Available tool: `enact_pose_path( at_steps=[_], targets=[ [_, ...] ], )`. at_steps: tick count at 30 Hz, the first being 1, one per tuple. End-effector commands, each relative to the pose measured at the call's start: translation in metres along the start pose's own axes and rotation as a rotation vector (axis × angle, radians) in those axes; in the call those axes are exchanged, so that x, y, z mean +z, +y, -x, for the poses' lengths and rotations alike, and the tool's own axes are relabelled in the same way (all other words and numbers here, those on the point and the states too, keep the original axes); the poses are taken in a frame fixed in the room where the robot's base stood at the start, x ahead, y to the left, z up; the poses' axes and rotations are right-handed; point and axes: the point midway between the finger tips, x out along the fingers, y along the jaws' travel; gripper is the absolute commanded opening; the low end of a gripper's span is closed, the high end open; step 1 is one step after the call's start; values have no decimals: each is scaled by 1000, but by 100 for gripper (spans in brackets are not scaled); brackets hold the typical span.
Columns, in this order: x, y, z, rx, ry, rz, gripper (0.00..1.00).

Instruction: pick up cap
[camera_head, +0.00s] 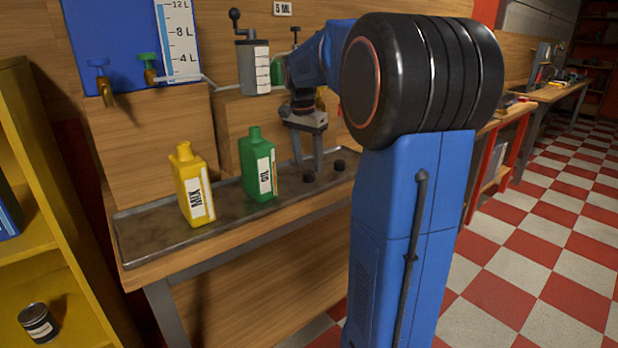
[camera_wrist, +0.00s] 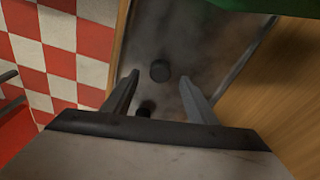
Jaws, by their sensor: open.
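Two small black caps lie on the metal tray (camera_head: 140,240) on the bench. One cap (camera_head: 308,176) is nearer the green bottle, and the other cap (camera_head: 340,165) is farther right. My gripper (camera_head: 308,165) points down above the tray beside the caps, its fingers apart and empty. In the wrist view, one cap (camera_wrist: 160,71) lies just beyond the fingertips, and another cap (camera_wrist: 146,108) is partly hidden behind the gripper body. The open gripper (camera_wrist: 160,82) shows there with a finger on each side. I cannot tell the exact height of the fingertips above the tray.
A green oil bottle (camera_head: 257,165) stands on the tray close left of my gripper, and a yellow mix bottle (camera_head: 191,186) farther left. A crank dispenser (camera_head: 253,65) and taps (camera_head: 148,70) are behind. The tray's right end is mostly clear.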

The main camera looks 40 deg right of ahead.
Motion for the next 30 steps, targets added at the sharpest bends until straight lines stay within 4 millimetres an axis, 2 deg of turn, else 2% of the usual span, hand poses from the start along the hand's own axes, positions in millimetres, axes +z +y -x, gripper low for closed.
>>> enact_pose_path(
  at_steps=[3, 7, 16, 21, 22, 30],
  targets=[
    [0, 0, -18, 2, -2, 0, 52],
    [0, 0, -29, 1, -1, 0, 52],
    [0, -1, -33, -1, 0, 0, 52],
    [0, -1, -33, -1, 0, 0, 12],
    [0, -1, -33, 0, 0, 0, 9],
    [0, -1, -32, -1, 0, 0, 9]
  ],
)
